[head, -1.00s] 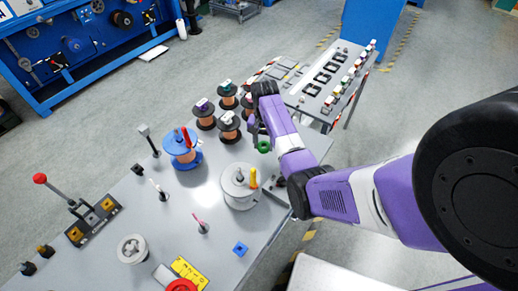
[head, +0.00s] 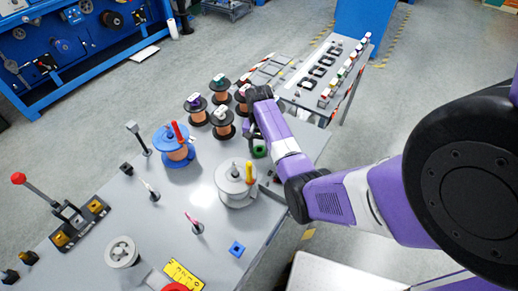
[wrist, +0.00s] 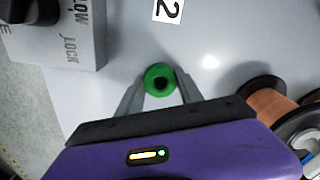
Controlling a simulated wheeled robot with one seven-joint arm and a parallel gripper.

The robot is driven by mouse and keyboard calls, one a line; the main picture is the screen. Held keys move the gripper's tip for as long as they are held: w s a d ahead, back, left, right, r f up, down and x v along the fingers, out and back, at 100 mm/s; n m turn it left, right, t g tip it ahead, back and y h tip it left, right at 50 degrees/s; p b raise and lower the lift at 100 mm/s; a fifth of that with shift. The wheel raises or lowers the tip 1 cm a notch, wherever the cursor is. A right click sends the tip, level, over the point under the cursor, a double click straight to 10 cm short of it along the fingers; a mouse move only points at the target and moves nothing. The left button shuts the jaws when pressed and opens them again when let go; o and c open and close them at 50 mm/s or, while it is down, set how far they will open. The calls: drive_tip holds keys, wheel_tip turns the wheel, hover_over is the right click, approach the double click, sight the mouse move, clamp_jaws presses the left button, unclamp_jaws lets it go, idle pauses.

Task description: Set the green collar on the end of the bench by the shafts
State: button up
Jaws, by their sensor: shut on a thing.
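The green collar (wrist: 159,80) is a small ring with a dark hole, between the two fingertips of my gripper (wrist: 158,92) in the wrist view. My gripper is shut on it, over the grey bench top. In the head view the collar (head: 259,150) is at the far right part of the bench (head: 150,235), partly hidden by my gripper (head: 257,140). I cannot tell whether it touches the bench. Two thin upright shafts, one with a white tip (head: 151,190) and one with a pink tip (head: 196,225), stand in the bench's middle.
A white spool (head: 236,187) stands just left of my arm, and a blue spool (head: 173,146) farther left. Several copper-wound spools (head: 222,123) stand behind my gripper. A grey lettered block (wrist: 62,35) is at the wrist view's upper left. A second table (head: 335,75) is beyond.

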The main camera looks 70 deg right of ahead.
drive_tip(key=shift+f, duration=0.15)
drive_tip(key=o, duration=1.4)
drive_tip(key=shift+c, duration=0.2)
wheel_tip(320, 180, up, 12)
drive_tip(key=shift+r, duration=0.25)
